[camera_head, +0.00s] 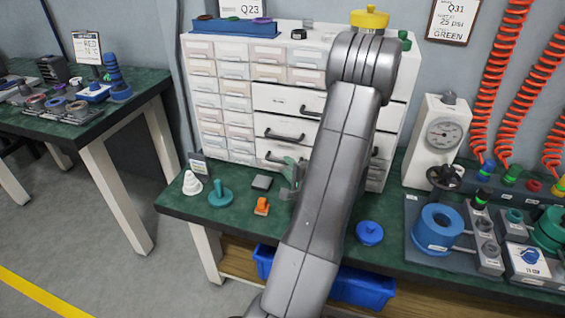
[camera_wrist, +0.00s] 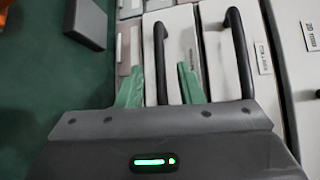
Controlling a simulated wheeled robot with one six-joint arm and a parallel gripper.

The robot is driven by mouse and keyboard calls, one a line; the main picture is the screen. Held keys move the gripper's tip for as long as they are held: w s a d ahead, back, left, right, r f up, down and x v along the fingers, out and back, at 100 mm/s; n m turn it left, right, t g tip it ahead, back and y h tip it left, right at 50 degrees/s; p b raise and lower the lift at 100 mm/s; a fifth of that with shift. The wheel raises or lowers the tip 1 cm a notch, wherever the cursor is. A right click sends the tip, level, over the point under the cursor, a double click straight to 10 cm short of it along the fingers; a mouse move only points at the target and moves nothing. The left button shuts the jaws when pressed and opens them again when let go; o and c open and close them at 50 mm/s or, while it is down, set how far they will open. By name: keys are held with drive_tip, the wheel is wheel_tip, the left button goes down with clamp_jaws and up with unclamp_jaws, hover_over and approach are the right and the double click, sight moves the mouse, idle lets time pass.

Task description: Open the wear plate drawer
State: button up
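A white cabinet (camera_head: 222,48) stands on the green bench, with small bins at left and wide white drawers with black bar handles at centre. The drawer labels are too small to read, so I cannot tell which is the wear plate drawer. My gripper (camera_head: 291,178) is low in front of the wide drawers. In the wrist view, its two green fingers (camera_wrist: 160,82) are apart, one on each side of a black handle (camera_wrist: 160,55). Contact with the handle is not visible. A second handle (camera_wrist: 238,50) is to the right. My arm hides the drawers' right part.
An orange block (camera_head: 262,206), a grey block (camera_head: 262,183), a teal knobbed part (camera_head: 221,195) and a blue lidded part (camera_head: 369,233) lie on the bench. A gauge unit (camera_head: 438,140) stands right of the cabinet. A blue bin (camera_head: 366,289) is below the bench.

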sight(284, 163)
drive_tip(key=shift+x, duration=2.15)
drive_tip(key=shift+c, duration=0.4)
clamp_jaws()
